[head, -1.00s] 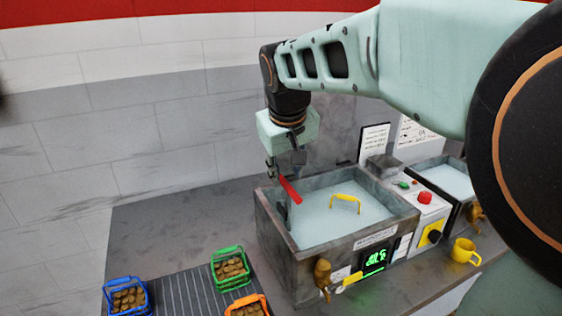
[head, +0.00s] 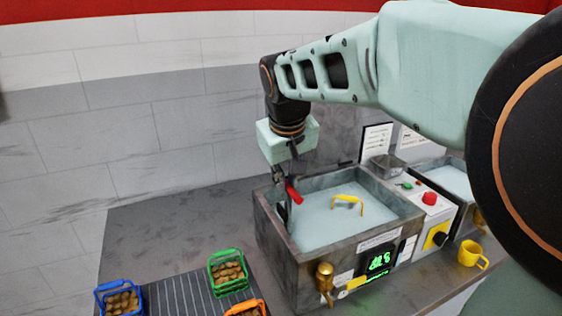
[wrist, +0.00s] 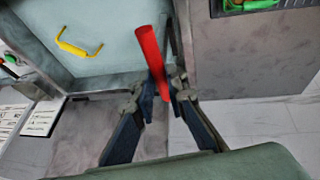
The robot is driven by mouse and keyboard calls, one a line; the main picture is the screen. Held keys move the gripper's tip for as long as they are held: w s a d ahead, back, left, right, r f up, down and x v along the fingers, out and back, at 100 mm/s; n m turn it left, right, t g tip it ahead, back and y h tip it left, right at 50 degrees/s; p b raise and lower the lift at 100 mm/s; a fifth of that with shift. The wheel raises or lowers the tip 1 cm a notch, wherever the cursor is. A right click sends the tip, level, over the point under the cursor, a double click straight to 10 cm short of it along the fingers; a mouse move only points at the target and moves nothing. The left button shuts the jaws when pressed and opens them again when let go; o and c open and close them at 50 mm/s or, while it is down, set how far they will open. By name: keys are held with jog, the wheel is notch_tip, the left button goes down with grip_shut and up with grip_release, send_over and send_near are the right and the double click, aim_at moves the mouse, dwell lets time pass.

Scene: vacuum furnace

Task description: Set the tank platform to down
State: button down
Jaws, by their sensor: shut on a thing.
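The red lever (head: 293,191) stands at the rear left corner of the nearer liquid-filled tank (head: 279,233). It is tilted. My gripper (head: 279,178) is shut on this lever, seen from the side in the head view. In the wrist view the red lever (wrist: 151,58) passes between my gripper's fingertips (wrist: 163,92), with its free end pointing up the picture. The tank platform itself is hidden below the pale liquid surface; a yellow handle (head: 348,201) shows at the surface.
A blue basket (head: 121,299), a green basket (head: 229,272) and an orange basket (head: 247,307), filled with brown pieces, stand at the front left. A control panel with a red button (head: 429,198) and a yellow mug (head: 472,253) are right of the tank. The counter behind the baskets is clear.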

aim_at(286, 192)
jog(key=shift+f, duration=0.1)
notch_tip(286, 192, down, 3)
jog(key=b, duration=0.2)
jog(key=shift+f+b, duration=0.2)
jog(key=shift+b, duration=0.15)
jog(key=shift+s, duration=0.15)
jog(key=c, duration=1.9)
grip_release()
jog(key=shift+c, duration=0.2)
jog(key=shift+r, duration=0.1)
notch_tip(286, 192, up, 10)
jog(key=shift+f, duration=0.1)
